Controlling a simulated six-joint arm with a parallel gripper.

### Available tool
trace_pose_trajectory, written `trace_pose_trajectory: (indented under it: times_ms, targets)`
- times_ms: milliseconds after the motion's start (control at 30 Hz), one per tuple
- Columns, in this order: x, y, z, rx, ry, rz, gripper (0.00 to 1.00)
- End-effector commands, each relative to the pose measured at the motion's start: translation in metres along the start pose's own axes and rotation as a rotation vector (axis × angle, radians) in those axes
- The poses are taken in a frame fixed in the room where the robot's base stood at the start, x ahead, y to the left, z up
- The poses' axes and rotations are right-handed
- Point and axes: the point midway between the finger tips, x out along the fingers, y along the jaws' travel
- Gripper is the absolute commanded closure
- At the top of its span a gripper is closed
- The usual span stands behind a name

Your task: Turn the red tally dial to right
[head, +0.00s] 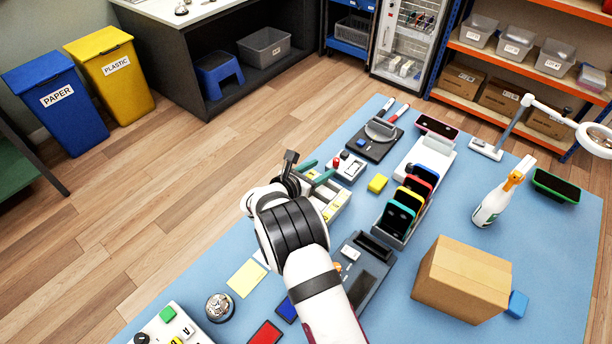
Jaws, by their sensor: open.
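A small white box (354,171) on the blue mat, right of my gripper, carries a small red round part (336,162) at its left end, which looks like the red tally dial. A darker knob sits close behind it. The dial's pointer and marks are too small to read. The fingers point towards the box and appear just left of the dial. I cannot tell whether they touch it.
A tray with yellow parts (338,205) lies beneath and beside my gripper. A rack of coloured phones (403,213), a cardboard box (461,280) and a white bottle (491,205) stand further right. A bell (219,306) stands front left.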

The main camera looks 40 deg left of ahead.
Motion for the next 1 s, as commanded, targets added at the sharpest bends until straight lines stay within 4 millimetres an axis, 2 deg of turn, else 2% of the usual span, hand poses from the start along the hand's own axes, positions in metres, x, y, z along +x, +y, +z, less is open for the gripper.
trace_pose_trajectory:
  times_ms: [33, 100, 200, 300, 433, 833, 867, 933, 967, 1000]
  targets:
    - [-0.017, 0.001, 0.001, -0.001, 0.0, 0.004, 0.47]
    - [-0.038, 0.001, 0.001, -0.001, -0.001, 0.003, 0.47]
    - [-0.061, 0.0, 0.001, 0.0, -0.001, 0.002, 0.47]
    - [-0.076, 0.0, 0.0, 0.001, -0.001, 0.001, 0.47]
    - [-0.084, 0.0, 0.0, 0.001, -0.001, 0.0, 0.47]
    - [-0.083, -0.001, 0.001, 0.003, 0.0, -0.003, 0.47]
    - [-0.082, -0.004, 0.003, 0.014, 0.002, -0.011, 0.47]
    - [-0.076, -0.024, 0.017, 0.086, 0.016, -0.069, 0.47]
    - [-0.072, -0.04, 0.028, 0.145, 0.026, -0.114, 0.47]
    - [-0.067, -0.07, 0.045, 0.248, 0.041, -0.194, 0.47]
